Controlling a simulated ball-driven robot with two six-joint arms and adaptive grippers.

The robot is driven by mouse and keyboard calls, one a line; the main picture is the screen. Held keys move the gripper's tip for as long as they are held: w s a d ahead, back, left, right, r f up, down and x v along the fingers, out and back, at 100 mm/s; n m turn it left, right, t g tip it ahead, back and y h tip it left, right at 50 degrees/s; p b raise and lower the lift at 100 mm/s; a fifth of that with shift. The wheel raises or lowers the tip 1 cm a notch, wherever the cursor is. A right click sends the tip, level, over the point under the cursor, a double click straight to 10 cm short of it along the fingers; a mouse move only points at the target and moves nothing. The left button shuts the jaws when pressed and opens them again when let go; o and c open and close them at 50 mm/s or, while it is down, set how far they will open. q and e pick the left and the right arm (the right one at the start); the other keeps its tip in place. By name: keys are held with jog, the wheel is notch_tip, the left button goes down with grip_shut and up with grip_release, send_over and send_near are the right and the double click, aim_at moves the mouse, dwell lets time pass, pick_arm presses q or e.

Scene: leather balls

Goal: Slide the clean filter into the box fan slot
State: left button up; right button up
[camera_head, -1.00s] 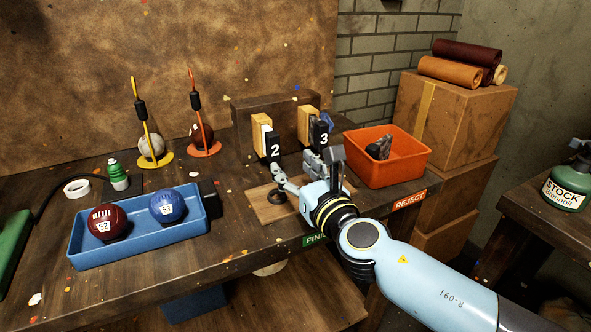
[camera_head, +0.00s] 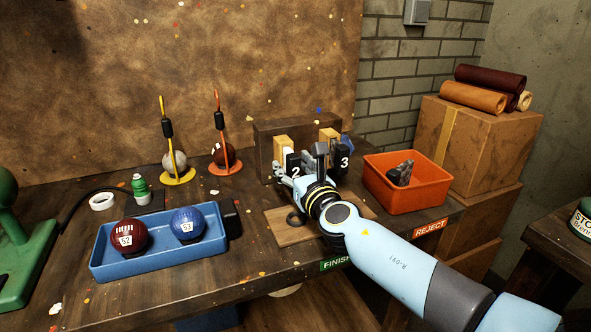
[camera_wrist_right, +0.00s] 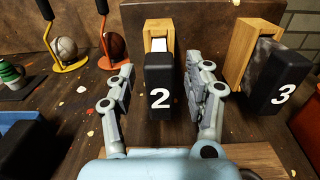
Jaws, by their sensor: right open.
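I see nothing that is clearly a box fan or a filter. A black block marked 2 (camera_wrist_right: 159,85) stands on the bench, with a pale wooden piece (camera_wrist_right: 158,35) and a white strip behind its face. My right gripper (camera_wrist_right: 160,78) is open, with one finger on each side of block 2; I cannot tell whether they touch it. In the head view, the right gripper (camera_head: 298,162) partly covers block 2 (camera_head: 293,163). A similar block marked 3 (camera_wrist_right: 280,82) stands to the right, with a wooden piece and dark grey material. My left gripper is not in view.
A brown backing box (camera_head: 270,130) stands behind the blocks. An orange bin (camera_head: 385,195) with a dark grey item (camera_head: 401,173) is at right. A blue tray (camera_head: 165,263) holds a red ball (camera_head: 129,237) and a blue ball (camera_head: 187,222). Two balls on stands are behind.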

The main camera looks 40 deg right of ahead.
jog(key=shift+c, duration=0.3)
grip_shut()
jog(key=shift+v, duration=3.9)
jog(key=shift+a, duration=0.1)
jog(key=shift+w, duration=0.1)
